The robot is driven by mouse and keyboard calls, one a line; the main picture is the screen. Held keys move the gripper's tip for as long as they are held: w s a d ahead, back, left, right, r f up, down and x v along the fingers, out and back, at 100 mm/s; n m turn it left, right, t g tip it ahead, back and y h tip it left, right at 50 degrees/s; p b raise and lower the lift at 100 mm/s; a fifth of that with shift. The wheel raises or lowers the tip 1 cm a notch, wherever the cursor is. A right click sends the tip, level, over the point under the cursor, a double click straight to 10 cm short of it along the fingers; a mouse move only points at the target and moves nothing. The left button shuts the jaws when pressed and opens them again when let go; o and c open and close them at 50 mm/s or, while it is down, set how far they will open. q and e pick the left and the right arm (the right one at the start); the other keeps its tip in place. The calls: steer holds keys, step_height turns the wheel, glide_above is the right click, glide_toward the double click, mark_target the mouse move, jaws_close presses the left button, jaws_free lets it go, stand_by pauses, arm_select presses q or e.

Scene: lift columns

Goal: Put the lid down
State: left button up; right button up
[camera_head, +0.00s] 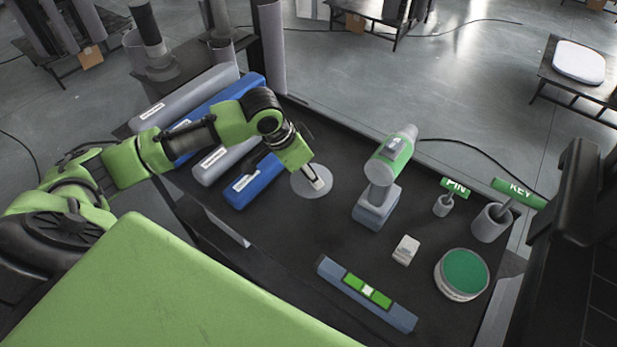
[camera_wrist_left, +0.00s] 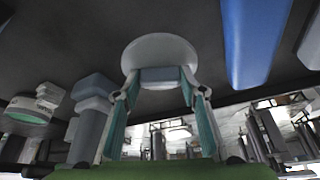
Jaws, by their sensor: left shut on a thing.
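The lid is a round, light grey disc (camera_head: 308,188) with a blocky grey knob, near the middle of the dark table. My left gripper (camera_head: 317,183) comes down on it from the left and is shut on the knob. In the left wrist view the gripper's two fingers (camera_wrist_left: 160,84) sit either side of the knob, with the pale disc of the lid (camera_wrist_left: 160,48) beyond it. I cannot tell whether the disc touches the table top or hangs just above it. My right gripper does not show.
A green-and-grey drill (camera_head: 391,162) stands right of the lid. Blue and grey boxes (camera_head: 252,187) lie to its left. A spirit level (camera_head: 367,295), a grey block (camera_head: 405,250), a green-topped tin (camera_head: 463,272), and PIN (camera_head: 443,205) and KEY (camera_head: 491,222) holders are also on the table (camera_head: 290,240).

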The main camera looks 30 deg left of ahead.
arm_select(q)
steer(key=shift+w+a+f, duration=0.1)
steer(key=shift+w+f, duration=0.05)
steer(key=shift+f, duration=0.1)
step_height(320, 180, down, 3)
steer(key=shift+w+a+f+p, duration=0.15)
steer(key=shift+f+p, duration=0.05)
steer(key=shift+p, duration=0.3)
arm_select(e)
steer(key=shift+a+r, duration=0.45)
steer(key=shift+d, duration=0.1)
arm_select(q)
steer(key=shift+f, duration=0.15)
steer(key=o, duration=1.1)
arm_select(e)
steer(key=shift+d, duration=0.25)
